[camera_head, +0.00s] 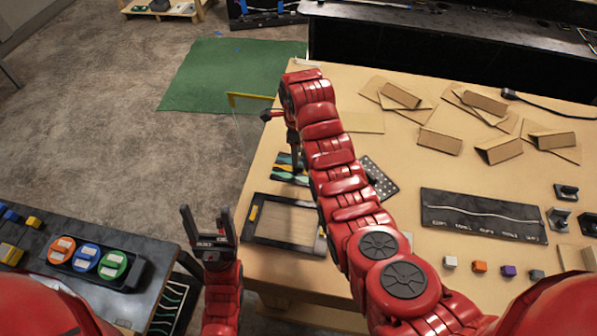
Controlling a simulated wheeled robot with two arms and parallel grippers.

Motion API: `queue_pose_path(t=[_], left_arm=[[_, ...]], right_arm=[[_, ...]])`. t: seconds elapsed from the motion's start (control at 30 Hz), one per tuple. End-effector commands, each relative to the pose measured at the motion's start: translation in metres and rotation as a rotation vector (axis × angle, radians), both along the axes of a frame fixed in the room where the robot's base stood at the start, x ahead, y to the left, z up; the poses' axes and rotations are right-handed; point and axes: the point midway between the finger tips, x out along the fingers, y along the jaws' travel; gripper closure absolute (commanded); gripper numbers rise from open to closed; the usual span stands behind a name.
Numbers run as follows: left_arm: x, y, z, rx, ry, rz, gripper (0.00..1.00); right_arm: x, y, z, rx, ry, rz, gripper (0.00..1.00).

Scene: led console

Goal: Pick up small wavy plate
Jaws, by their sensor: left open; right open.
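A small dark plate with teal and yellow wavy bands (284,173) lies on the wooden table, left of my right arm. The arm hides its right part. My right gripper (296,160) hangs from the bent end of the arm, just above or at the plate. Its fingers are small and partly hidden, and I cannot tell whether they touch the plate. My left gripper (207,222) is open and empty, fingers pointing away, over the gap between the two tables. A longer black plate with one white wavy line (483,215) lies at the right.
A black-framed tray (257,238) lies near the table's left edge. A dotted black plate (378,178) is right of my arm. Several cardboard pieces (499,150) and small cubes (479,267) are further right. A dark table with coloured buttons (87,257) is at left.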

Motion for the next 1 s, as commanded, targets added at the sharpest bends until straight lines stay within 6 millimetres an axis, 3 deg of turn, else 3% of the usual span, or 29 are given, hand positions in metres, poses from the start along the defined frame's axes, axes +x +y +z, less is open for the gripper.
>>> queue_pose_path(t=[0.17, 0.4, 0.67, 0.9, 1.0], left_arm=[[0.000, 0.000, 0.000, 0.000, 0.000, 0.000, 0.28], [0.000, 0.000, -0.009, 0.000, 0.001, 0.000, 0.28], [0.000, 0.000, -0.008, 0.000, 0.000, 0.000, 0.28], [0.000, 0.000, -0.008, 0.000, 0.001, 0.000, 0.28], [0.000, 0.000, -0.008, 0.000, 0.001, 0.000, 0.28]], right_arm=[[0.000, -0.001, -0.011, 0.000, 0.002, 0.000, 0.45], [0.001, -0.003, -0.050, -0.001, 0.005, 0.000, 0.45], [0.003, -0.002, -0.054, 0.001, -0.001, -0.001, 0.45], [0.003, -0.002, -0.054, 0.001, -0.001, -0.001, 0.88], [0.003, -0.002, -0.054, 0.001, -0.001, -0.001, 1.00]])
